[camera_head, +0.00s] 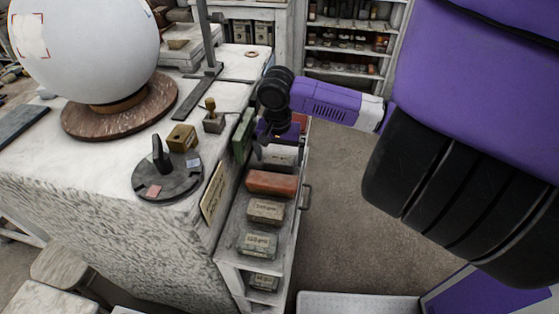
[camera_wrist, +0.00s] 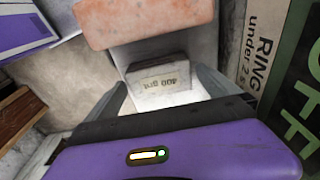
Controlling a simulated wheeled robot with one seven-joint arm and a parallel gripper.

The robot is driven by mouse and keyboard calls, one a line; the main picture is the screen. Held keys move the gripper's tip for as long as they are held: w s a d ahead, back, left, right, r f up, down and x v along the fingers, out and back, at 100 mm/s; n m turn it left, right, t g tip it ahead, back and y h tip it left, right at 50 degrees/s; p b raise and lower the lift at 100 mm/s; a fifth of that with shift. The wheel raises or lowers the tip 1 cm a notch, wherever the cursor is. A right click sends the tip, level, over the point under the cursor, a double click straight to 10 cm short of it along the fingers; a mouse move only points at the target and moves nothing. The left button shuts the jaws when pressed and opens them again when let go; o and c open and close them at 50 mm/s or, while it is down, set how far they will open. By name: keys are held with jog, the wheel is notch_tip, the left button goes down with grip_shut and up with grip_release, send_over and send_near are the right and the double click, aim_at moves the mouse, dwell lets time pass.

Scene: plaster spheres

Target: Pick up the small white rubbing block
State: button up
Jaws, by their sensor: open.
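In the head view the white block (camera_head: 284,155) lies in a narrow shelf-like rack on the side of the workbench, partly hidden by my gripper (camera_head: 266,148). My gripper is open, with its fingers reaching down either side of the block. I cannot tell whether either finger touches it.
A reddish block (camera_head: 271,183) lies right beside the white one; it also shows in the wrist view (camera_wrist: 145,20). Further grey labelled blocks (camera_head: 266,210) follow in the rack (camera_head: 230,245). A green sign (camera_head: 243,135) stands along the bench side. Open floor (camera_head: 345,220) lies right.

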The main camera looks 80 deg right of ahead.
aim_at(280, 158)
jog(key=shift+d+f, duration=0.1)
jog(key=shift+f, duration=0.55)
jog(key=c, duration=1.8)
jog(key=shift+o, duration=0.2)
jog(key=shift+s+r, duration=0.1)
jog(key=shift+r, duration=0.05)
jog(key=shift+s+r+b, duration=0.1)
jog(key=shift+r+b, duration=0.1)
jog(key=shift+b, duration=0.25)
notch_tip(280, 158, up, 6)
jog(key=shift+r+b, duration=0.1)
jog(key=shift+b, duration=0.3)
jog(key=s+a+b, duration=0.2)
jog(key=s+b, duration=0.2)
jog(key=s, duration=1.5)
jog(key=shift+s+b, duration=0.25)
jog(key=shift+b, duration=0.15)
jog(key=shift+a+r, duration=0.1)
